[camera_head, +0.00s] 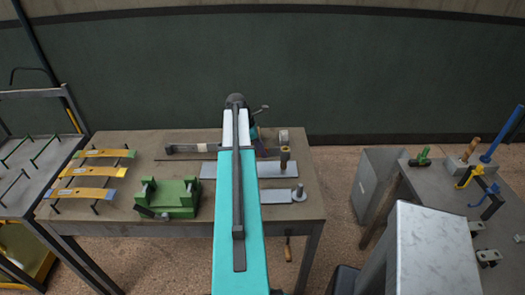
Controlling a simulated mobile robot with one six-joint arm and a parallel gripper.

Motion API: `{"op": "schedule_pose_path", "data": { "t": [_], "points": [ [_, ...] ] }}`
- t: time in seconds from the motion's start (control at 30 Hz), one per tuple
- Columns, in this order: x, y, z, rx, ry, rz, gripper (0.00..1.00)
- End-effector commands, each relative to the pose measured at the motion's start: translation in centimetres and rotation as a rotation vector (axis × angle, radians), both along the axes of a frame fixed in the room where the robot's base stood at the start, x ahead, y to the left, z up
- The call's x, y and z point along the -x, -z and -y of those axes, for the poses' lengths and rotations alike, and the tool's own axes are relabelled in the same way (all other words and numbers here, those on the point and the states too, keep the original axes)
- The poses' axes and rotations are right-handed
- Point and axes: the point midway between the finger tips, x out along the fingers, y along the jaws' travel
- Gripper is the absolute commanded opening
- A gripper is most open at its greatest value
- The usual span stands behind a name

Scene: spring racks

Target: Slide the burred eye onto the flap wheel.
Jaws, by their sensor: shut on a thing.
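My teal and white arm reaches from the bottom centre over the bench, and its links hide my gripper and whatever is in its jaws. A dark flat bar (195,148) with a pale band and a thicker left end lies left of the arm; its right end is hidden. It may be the part with the burred eye, but I cannot tell. Right of the arm are a dark post with a yellowish top (285,158), a grey post (299,192) and a pale short cylinder (283,135). I cannot tell which is the flap wheel.
A green vise-like fixture (168,200) stands on the bench (120,222). Several yellow and green leaf springs (88,172) lie at the left. A rack stands far left. A second bench (440,190) with tools and a pale box (425,250) are at right.

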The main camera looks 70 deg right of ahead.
Motion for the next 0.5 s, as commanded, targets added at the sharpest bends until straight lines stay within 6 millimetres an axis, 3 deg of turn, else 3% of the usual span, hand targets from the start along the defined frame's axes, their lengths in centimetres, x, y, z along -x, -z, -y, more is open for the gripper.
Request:
{"op": "schedule_pose_path", "data": {
  "t": [0.5],
  "points": [
    [0.02,0.6,0.05,0.002,0.001,-0.001,0.0]
  ]
}}
